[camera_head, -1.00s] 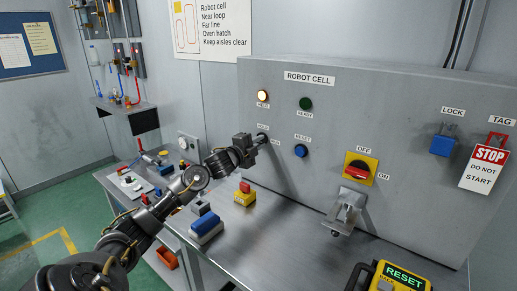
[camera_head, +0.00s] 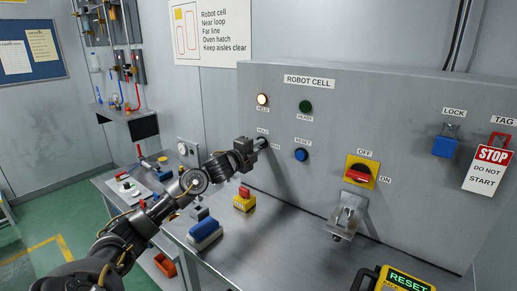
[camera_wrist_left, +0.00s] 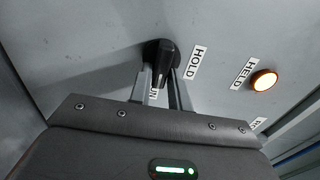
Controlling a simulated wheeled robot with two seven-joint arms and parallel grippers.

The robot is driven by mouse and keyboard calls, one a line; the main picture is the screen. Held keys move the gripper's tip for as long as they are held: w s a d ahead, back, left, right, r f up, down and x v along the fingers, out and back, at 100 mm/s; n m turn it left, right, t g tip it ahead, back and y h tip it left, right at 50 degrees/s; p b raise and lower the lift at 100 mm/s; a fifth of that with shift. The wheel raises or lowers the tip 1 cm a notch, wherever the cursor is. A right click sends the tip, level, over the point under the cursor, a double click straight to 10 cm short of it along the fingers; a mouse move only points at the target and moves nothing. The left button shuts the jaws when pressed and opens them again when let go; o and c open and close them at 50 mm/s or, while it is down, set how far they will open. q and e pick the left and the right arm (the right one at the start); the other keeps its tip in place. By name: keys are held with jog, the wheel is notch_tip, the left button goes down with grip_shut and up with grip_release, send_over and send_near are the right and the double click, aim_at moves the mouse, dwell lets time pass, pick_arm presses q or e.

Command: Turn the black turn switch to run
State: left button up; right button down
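The black turn switch (camera_wrist_left: 161,60) shows in the wrist view on the grey panel, between the two fingertips of my left gripper (camera_wrist_left: 162,85). The fingers lie close along both sides of its handle and look shut on it. The handle appears to point toward the partly hidden RUN label (camera_wrist_left: 153,94); the HOLD label (camera_wrist_left: 196,62) is to its right. In the head view my left gripper (camera_head: 258,146) meets the panel at the switch, mostly hiding it. The HELD lamp (camera_head: 262,100) glows; the READY lamp (camera_head: 306,107) is dark green. My right gripper is not in view.
On the panel (camera_head: 400,110) are a blue RESET button (camera_head: 301,155), a red and yellow OFF/ON switch (camera_head: 360,172), a blue lock (camera_head: 445,146) and a STOP tag (camera_head: 487,168).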

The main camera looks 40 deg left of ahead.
pick_arm(q)
jog(key=o, duration=0.3)
jog(key=shift+f, duration=0.1)
jog(key=shift+s, duration=0.35)
jog(key=s+b, duration=0.3)
jog(key=s, duration=0.7)
jog(key=shift+d, duration=0.15)
